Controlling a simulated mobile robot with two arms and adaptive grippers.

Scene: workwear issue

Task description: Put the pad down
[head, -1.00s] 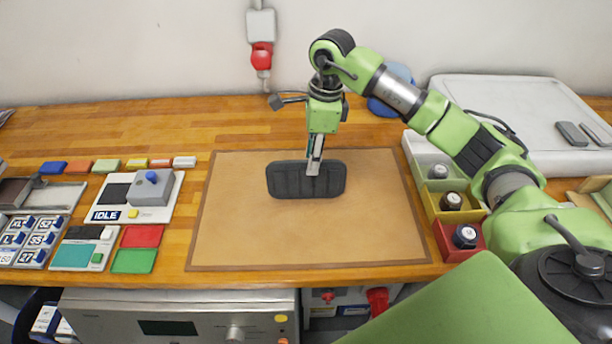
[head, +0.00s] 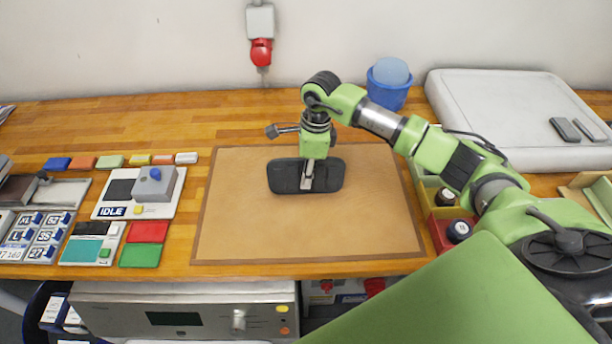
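The dark grey pad (head: 282,177) is in the head view, with rounded corners and a grooved face turned toward me. It shows against the upper middle of the tan mat (head: 260,232). My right gripper (head: 307,184) comes down from above, its narrow fingers at the middle of the pad, and looks shut on it. The fingers cover part of the pad. I cannot tell whether the pad touches the mat. My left gripper is not in view.
The mat around the pad is bare. At left are a control box (head: 153,186), colored blocks and labelled tiles. At right are small bins with dark-capped bottles (head: 458,231), a blue tub (head: 390,92) and a large white case lid (head: 515,125).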

